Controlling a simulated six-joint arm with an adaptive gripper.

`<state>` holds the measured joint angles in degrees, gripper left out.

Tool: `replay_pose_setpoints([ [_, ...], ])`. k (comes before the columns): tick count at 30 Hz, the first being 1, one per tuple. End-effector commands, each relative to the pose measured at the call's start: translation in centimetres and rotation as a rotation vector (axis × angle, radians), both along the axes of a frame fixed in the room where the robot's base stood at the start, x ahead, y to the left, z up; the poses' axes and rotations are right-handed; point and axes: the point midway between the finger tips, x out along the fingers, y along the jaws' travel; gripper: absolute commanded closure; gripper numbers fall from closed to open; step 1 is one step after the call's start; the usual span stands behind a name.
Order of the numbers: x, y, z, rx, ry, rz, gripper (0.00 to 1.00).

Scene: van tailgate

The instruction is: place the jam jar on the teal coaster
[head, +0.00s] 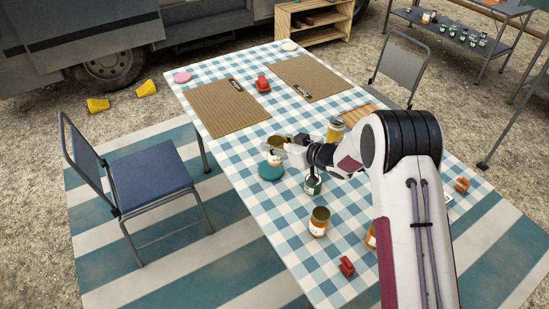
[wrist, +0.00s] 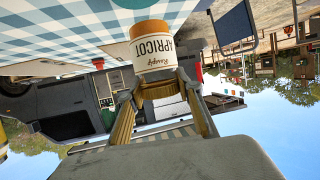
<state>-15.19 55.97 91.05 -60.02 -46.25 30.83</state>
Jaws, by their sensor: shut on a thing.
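My gripper (head: 284,150) is shut on a jam jar (head: 274,160) with a white label and orange contents. In the wrist view the jar (wrist: 154,58) sits between the two fingertips, its label reading APRICOT upside down because that view is inverted. The teal coaster (head: 270,173) lies on the checked table near its left edge. The jar appears over or just behind the coaster, hiding part of it. In the wrist view a bit of teal (wrist: 130,3) shows past the jar. I cannot tell whether jar and coaster touch.
A green-labelled tin (head: 313,184), an orange-labelled jar (head: 319,221) and a yellow jar (head: 335,131) stand near my gripper. Red objects (head: 346,266) lie nearer. Two woven mats (head: 225,106) and a pink coaster (head: 183,77) are farther off. A blue chair (head: 150,180) stands left.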

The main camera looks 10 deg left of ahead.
Motion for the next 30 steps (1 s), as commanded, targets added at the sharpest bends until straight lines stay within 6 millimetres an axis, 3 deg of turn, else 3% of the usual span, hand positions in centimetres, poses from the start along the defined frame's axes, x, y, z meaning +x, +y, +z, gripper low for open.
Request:
replay_pose_setpoints([
  [6,0.1,0.0,-2.0,0.002,-0.002,0.0,0.96],
  [20,0.0,0.0,-2.5,0.001,-0.003,0.001,0.96],
  [30,0.0,0.0,-5.4,0.001,-0.002,0.0,0.96],
])
